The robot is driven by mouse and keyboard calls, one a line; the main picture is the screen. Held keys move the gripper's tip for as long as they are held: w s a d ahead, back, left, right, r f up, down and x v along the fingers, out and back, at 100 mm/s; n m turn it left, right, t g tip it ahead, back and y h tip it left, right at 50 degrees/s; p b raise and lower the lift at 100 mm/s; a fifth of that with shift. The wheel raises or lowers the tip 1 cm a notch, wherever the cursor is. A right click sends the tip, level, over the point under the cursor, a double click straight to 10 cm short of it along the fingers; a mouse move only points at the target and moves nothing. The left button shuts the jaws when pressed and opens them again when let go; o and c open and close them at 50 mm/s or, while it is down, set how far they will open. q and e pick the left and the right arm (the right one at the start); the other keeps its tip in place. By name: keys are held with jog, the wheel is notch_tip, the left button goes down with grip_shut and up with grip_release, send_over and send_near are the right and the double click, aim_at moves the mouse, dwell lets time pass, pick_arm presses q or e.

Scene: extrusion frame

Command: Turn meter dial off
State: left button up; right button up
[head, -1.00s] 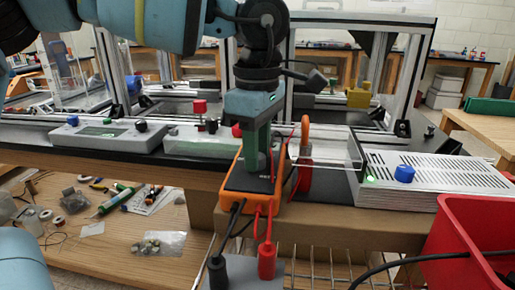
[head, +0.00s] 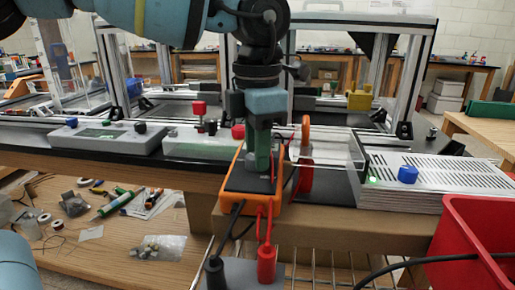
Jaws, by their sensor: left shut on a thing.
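The orange multimeter (head: 237,203) with a dark face stands tilted on a cardboard-coloured ledge in the middle of the head view. A black and a red lead run from its lower end. My left gripper (head: 262,160) comes down from above onto the meter's face and is shut at the dial's place. The dial itself is hidden behind the fingers. My right gripper is not in view.
A grey box with a blue knob (head: 408,174) stands to the right, and a red bin (head: 470,240) at the lower right. A grey device with a display (head: 105,138) stands at the left. A red clamp with an orange handle (head: 304,160) stands just right of the meter.

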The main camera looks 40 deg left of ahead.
pick_arm(q)
jog(key=shift+n, duration=0.5)
jog(key=o, duration=1)
jog(key=shift+r+p, duration=0.65)
jog(key=shift+r, duration=3.3)
